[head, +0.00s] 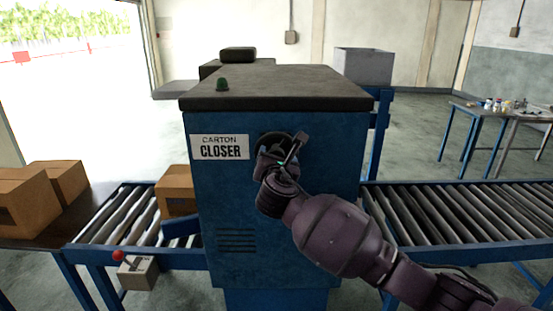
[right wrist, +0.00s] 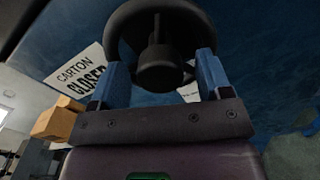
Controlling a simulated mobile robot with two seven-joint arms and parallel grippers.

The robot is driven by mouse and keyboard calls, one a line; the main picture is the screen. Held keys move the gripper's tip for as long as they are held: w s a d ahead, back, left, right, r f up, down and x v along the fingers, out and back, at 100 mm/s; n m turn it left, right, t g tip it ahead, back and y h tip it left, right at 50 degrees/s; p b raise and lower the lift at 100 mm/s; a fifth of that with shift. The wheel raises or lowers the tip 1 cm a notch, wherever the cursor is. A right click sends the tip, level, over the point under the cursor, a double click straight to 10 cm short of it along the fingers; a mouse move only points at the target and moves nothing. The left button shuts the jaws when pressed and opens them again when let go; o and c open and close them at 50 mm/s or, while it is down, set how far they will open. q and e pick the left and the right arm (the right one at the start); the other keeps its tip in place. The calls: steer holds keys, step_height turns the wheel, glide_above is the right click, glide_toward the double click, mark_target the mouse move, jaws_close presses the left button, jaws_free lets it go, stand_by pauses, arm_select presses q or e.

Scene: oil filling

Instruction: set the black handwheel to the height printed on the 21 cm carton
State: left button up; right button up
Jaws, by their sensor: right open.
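The black handwheel (right wrist: 160,36) is on the front of the blue carton closer (head: 280,215). In the head view the handwheel (head: 268,139) is mostly covered by my right gripper (head: 287,152). In the right wrist view my right gripper (right wrist: 160,82) is open, with its two blue fingers on either side of the wheel's lower part; I cannot tell whether they touch it. A carton (head: 176,190) sits on the rollers at the left of the closer, and more cartons (head: 28,202) stand at the far left. No printed height is readable on any of them. My left gripper is not in view.
A roller conveyor (head: 460,215) runs out to the right, and another (head: 120,215) to the left. A grey box with a red-knobbed lever (head: 137,271) hangs at the left conveyor's front. Tables stand at the back right.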

steer(key=shift+c, duration=0.3)
steer(key=c, duration=0.9)
steer(key=shift+o, duration=0.2)
steer(key=shift+m, duration=0.4)
steer(key=m+b, duration=0.2)
steer(key=m, duration=1.5)
steer(key=shift+f+b, duration=0.15)
steer(key=shift+b, duration=0.2)
